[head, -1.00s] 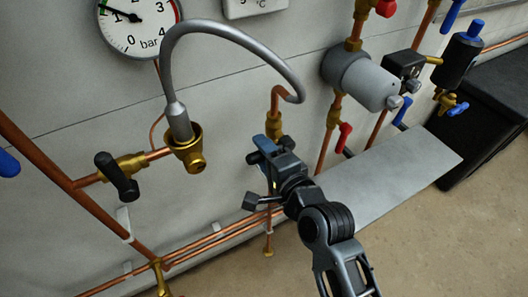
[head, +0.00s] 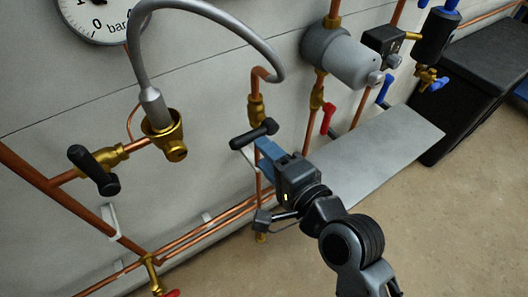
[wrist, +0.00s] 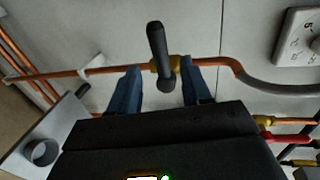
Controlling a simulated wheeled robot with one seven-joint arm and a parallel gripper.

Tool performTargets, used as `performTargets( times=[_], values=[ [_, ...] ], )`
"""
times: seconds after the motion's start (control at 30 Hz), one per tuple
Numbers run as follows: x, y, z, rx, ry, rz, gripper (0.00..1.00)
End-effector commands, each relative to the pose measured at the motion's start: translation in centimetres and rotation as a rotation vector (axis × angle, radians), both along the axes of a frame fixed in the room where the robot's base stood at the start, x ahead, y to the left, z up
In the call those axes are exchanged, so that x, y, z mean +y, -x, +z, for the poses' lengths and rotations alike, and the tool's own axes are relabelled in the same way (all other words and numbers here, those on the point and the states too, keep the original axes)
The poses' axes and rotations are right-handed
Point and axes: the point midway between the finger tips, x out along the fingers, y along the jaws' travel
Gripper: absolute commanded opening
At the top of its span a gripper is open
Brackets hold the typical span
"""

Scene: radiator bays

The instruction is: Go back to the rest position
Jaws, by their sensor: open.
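My gripper (head: 264,150) is in the middle of the head view, just below a black lever handle (head: 254,134) on the right-hand copper pipe. In the wrist view my gripper's two blue fingers (wrist: 161,84) are spread apart with nothing clamped between them. The same black lever (wrist: 157,50) shows beyond and between the fingertips, with a brass valve body (wrist: 179,64) beside it. I cannot tell whether a finger touches the lever.
A grey flexible hose (head: 210,12) arches above from a brass fitting (head: 164,138). Another black lever (head: 93,170) is at left. A grey cylinder (head: 340,54), red lever (head: 328,118) and grey panel (head: 385,150) are to the right. Bare floor (head: 450,220) is at lower right.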

Motion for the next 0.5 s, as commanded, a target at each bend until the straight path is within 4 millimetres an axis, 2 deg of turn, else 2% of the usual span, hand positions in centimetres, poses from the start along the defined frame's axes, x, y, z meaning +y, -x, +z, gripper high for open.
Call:
performTargets(
  times=[0.37,0.5],
  values=[
    [0.0,0.0,0.0,0.0,0.0,0.0,0.48],
    [-0.9,1.0,-0.8,-0.009,0.029,-0.019,0.48]
  ],
)
